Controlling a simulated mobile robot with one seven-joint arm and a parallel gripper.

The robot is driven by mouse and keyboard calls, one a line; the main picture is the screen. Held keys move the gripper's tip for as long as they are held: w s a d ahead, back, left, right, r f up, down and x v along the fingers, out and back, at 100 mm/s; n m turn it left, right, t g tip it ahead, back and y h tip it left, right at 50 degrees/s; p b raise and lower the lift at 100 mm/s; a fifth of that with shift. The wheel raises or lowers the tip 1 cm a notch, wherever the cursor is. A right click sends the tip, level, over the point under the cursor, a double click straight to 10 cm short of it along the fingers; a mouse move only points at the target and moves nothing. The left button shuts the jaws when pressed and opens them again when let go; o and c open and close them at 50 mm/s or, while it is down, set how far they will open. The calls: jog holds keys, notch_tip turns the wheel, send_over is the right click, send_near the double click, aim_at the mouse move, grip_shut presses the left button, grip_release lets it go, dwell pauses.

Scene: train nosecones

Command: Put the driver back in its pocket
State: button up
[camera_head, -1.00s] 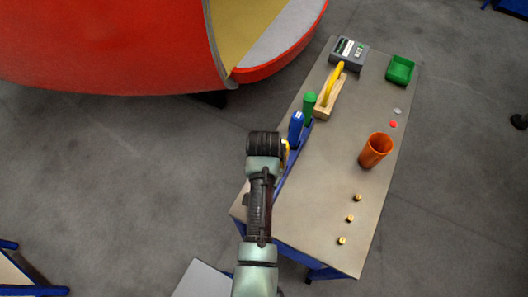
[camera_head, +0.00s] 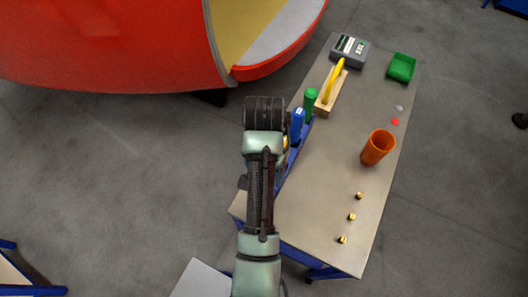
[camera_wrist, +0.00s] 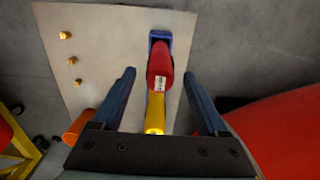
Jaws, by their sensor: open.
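My gripper (camera_wrist: 159,74) is open and empty, with its fingers pointing down over the table's left edge. In the wrist view, a red driver handle with a white label (camera_wrist: 160,66) shows between the fingers, and a yellow handle (camera_wrist: 155,112) shows just below it. Both appear over a blue rack (camera_wrist: 160,36). In the head view, my wrist hides the red handle and much of the rack. A blue handle (camera_head: 297,125) and a green handle (camera_head: 310,103) stand farther along the rack. I cannot tell which driver the task means or whether each is fully seated.
The table (camera_head: 325,180) holds an orange cup (camera_head: 377,147), several small brass pieces (camera_head: 351,217), a wooden block with a yellow handle (camera_head: 331,93), a grey meter (camera_head: 350,50) and a green bin (camera_head: 401,67). A large red nosecone (camera_head: 110,50) stands beyond the left edge.

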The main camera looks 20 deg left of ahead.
notch_tip(320, 180, up, 4)
jog(key=shift+r+p, duration=0.1)
jog(key=shift+p, duration=1)
jog(key=w+r+t+y, duration=0.2)
jog(key=w+r+t, duration=0.7)
jog(key=w+r, duration=0.7)
jog(key=d+r+t, duration=0.2)
jog(key=r+t, duration=0.1)
jog(key=r, duration=0.6)
jog(key=d+r+t, duration=0.2)
jog(key=r+t, duration=0.1)
jog(key=r, duration=0.5)
jog(key=s+d+r+t, duration=0.3)
jog(key=s+r+t, duration=0.1)
jog(key=r, duration=0.5)
jog(key=s+d+r+t+h, duration=0.1)
jog(key=s+r+t, duration=0.3)
jog(key=r, duration=0.6)
jog(key=s+d+r+t+h, duration=0.1)
jog(key=s+d+r+t, duration=0.3)
jog(key=s+r, duration=0.3)
notch_tip(320, 180, up, 3)
jog(key=shift+s+d+f, duration=0.2)
jog(key=shift+s+d, duration=0.15)
